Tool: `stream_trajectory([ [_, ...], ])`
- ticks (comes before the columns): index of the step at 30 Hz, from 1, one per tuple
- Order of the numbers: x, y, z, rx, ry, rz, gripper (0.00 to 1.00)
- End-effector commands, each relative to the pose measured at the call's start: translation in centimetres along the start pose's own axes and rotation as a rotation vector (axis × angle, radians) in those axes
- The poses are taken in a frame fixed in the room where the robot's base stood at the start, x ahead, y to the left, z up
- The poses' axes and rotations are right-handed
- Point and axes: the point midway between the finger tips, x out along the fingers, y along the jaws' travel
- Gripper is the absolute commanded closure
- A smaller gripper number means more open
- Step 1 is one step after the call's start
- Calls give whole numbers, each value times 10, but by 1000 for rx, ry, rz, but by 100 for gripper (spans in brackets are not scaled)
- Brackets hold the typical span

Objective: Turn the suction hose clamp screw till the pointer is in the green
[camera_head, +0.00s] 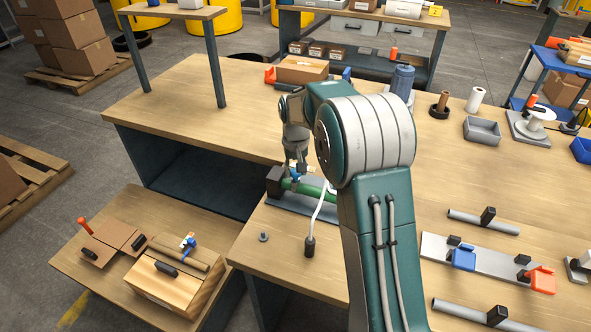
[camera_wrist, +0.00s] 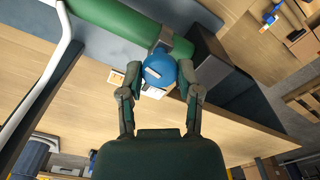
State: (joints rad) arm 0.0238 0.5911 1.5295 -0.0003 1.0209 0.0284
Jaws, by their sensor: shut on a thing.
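The blue round clamp screw knob (camera_wrist: 159,66) sits on the green hose (camera_wrist: 112,20) in the wrist view, with a pale slot mark on its face. My gripper (camera_wrist: 160,76) is shut on it, one finger on each side. In the head view my gripper (camera_head: 295,166) points down at the green hose (camera_head: 312,189) on the bench. A small white plate (camera_wrist: 153,92) shows partly below the knob, with an orange patch towards its left. The pointer and any green zone cannot be made out.
A dark block (camera_head: 274,180) stands at the hose's left end. A white bent tube (camera_head: 318,214) rises close to the right of my gripper. A loose bolt (camera_head: 263,236) stands near the front edge. Clamps and rods lie at the right. My arm hides the bench middle.

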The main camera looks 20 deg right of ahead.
Motion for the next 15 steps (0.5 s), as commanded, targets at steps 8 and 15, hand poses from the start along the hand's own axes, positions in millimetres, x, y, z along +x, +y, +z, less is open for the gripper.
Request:
stream_trajectory([
  [8, 1, -1, -1, 134, 1, -1, 100],
  [15, 1, -1, 0, 179, 1, -1, 100],
])
